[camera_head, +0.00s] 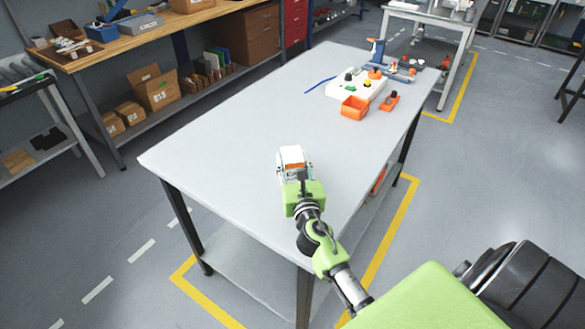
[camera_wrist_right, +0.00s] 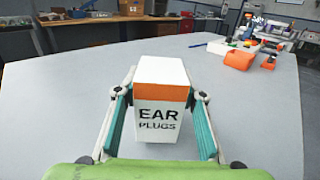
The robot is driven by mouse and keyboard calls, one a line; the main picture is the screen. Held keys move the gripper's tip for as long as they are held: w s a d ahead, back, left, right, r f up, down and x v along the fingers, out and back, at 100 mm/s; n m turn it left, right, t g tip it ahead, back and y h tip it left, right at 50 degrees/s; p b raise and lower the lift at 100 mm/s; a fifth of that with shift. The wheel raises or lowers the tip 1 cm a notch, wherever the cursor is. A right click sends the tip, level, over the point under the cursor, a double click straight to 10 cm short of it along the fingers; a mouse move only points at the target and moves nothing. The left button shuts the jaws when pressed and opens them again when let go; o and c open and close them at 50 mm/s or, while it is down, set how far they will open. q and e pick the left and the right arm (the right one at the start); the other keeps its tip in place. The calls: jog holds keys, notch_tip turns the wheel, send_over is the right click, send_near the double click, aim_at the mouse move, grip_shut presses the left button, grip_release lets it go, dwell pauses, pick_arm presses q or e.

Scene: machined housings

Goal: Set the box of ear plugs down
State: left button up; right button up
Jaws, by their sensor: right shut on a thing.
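The box of ear plugs (camera_wrist_right: 160,110) is white with an orange band and dark "EAR PLUGS" lettering. It stands upright between the fingers of my right gripper (camera_wrist_right: 160,118), which is shut on it from both sides. In the head view the box (camera_head: 292,156) is over the near part of the grey table (camera_head: 225,130), with my right gripper (camera_head: 296,178) at its near side. I cannot tell whether its base touches the tabletop. My left gripper is not in view.
An orange bin (camera_head: 354,107), a white control box with buttons (camera_head: 355,84) and small parts stand at the table's far end. A blue cable (camera_head: 320,84) lies beside them. The tabletop left of and beyond the box is clear. A wooden workbench (camera_head: 150,35) stands behind.

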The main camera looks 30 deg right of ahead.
jog(key=shift+f, duration=0.6)
jog(key=o, duration=0.8)
jog(key=shift+f, duration=0.2)
jog(key=o, duration=0.4)
jog(key=shift+r, duration=0.1)
jog(key=shift+s+r, duration=0.15)
jog(key=b+v, duration=0.2)
jog(key=v, duration=0.8)
jog(key=shift+s+a, duration=0.15)
jog(key=shift+s, duration=0.1)
jog(key=shift+s+a, duration=0.25)
jog(key=shift+s, duration=0.3)
